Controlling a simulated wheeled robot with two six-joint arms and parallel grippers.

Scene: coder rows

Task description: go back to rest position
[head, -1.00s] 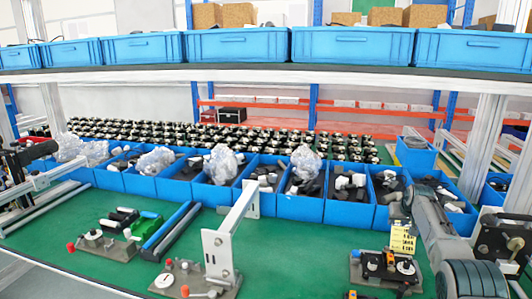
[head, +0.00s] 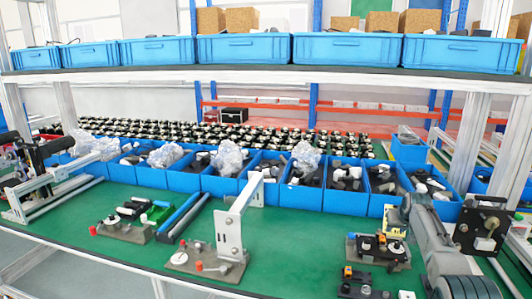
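My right arm comes in at the lower right in the head view. It rises from the bottom edge to a bend, and its gripper (head: 392,217) is at the far end, above the green table (head: 310,240). The gripper is small and partly hidden by the grey arm, so I cannot tell whether its fingers are open or shut. No held object can be made out. It is just in front of the blue bins, above a small black and grey fixture (head: 378,251). My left gripper does not show.
A row of blue bins (head: 220,186) with dark and white parts and plastic bags crosses the table. A grey upright bracket (head: 229,237) and small fixtures stand in front. A black plate on a post (head: 480,225) is right of my arm. A shelf with blue boxes (head: 245,49) runs above.

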